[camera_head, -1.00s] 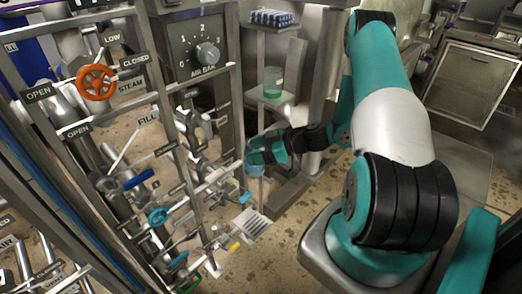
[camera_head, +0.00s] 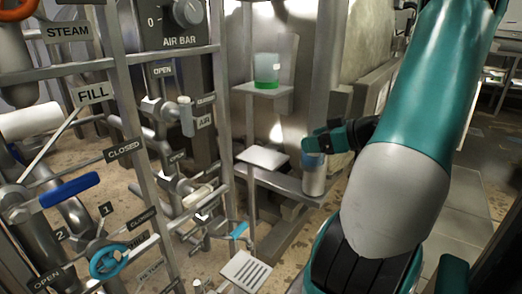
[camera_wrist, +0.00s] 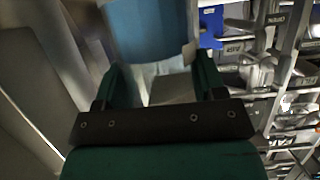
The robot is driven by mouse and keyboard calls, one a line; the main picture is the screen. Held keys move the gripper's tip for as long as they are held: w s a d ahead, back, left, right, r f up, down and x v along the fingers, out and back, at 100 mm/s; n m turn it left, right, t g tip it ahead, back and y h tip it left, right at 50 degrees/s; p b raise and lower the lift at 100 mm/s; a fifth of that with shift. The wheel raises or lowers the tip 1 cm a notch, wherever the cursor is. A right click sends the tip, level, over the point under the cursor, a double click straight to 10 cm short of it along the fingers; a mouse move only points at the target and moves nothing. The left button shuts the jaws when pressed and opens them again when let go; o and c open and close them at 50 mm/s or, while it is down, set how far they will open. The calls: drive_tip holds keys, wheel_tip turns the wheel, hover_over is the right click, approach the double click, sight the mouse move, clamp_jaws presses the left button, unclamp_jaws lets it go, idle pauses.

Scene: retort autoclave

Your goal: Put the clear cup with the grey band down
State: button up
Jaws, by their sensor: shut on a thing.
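My gripper (camera_head: 318,142) is shut on a cup (camera_head: 314,180) and holds it upright, to the right of a small shelf stand. The cup's top looks bluish and its lower part pale grey; a grey band is hard to make out. In the wrist view the cup (camera_wrist: 152,32) shows between the two fingers (camera_wrist: 155,85), its near part blue and a clearer part below. Whether the cup's base touches the ledge behind it cannot be told.
A clear cup with a green band (camera_head: 266,74) stands on an upper shelf plate (camera_head: 262,90). A bare white pad (camera_head: 263,157) lies lower, left of the held cup. A slotted plate (camera_head: 246,271) is lower still. Pipes, valves and a blue lever (camera_head: 68,189) crowd the left.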

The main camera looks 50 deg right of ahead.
drive_tip(key=w, duration=0.5)
drive_tip(key=w+a+f, duration=0.1)
drive_tip(key=w, duration=1)
drive_tip(key=shift+a+f, duration=0.2)
drive_tip(key=shift+f, duration=0.1)
drive_tip(key=shift+f, duration=0.15)
drive_tip(key=o, duration=1.1)
